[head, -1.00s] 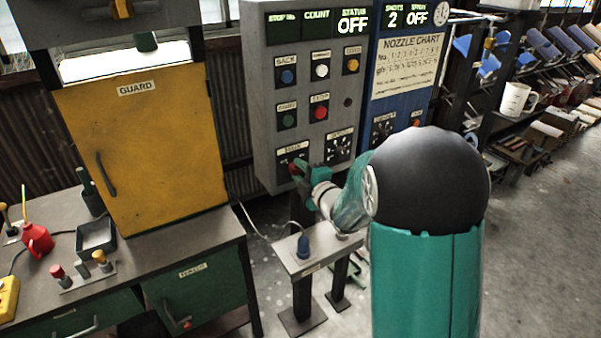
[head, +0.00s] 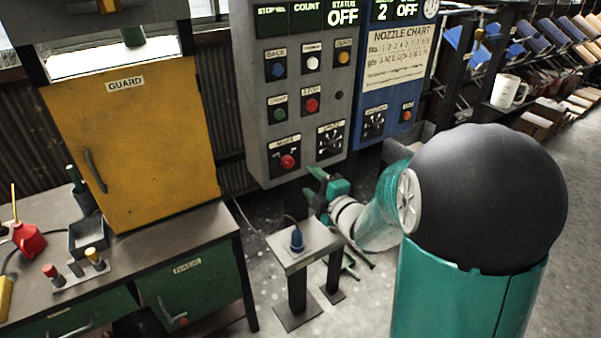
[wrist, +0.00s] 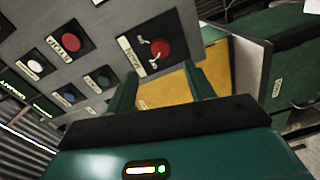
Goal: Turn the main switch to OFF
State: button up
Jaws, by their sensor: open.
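The main switch (head: 288,161) is a red round knob on a black plate, low on the left of the grey control panel (head: 258,105). In the wrist view the main switch (wrist: 160,48) shows beyond the fingertips, with a label and white marks beside it. The knob's exact setting is too small to read. My gripper (head: 313,184) is open and empty, below and right of the switch and apart from it. Its two green fingers (wrist: 162,86) frame a gap with nothing in it. The status display (head: 343,16) on the panel reads OFF.
Push buttons, including a red stop button (head: 312,105), and another black dial (head: 330,139) are near the switch. A small stand (head: 305,245) with a blue plug is below. The workbench (head: 150,232) and yellow guard (head: 130,135) are at left.

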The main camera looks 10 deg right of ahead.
jog(key=v, duration=0.4)
jog(key=shift+s+d, duration=0.1)
jog(key=shift+s, duration=0.05)
jog(key=shift+r, duration=0.1)
jog(key=s+d+r+m+g+h, duration=0.2)
jog(key=s+r+m+g+h, duration=0.35)
jog(key=m, duration=0.65)
jog(key=s+a+m+g, duration=0.2)
jog(key=s+a+m, duration=0.1)
jog(key=s, duration=0.5)
jog(key=s+a+m+g, duration=0.3)
jog(key=s+m, duration=0.1)
jog(key=s, duration=0.5)
jog(key=shift+s+a+m, duration=0.3)
jog(key=shift+g, duration=0.25)
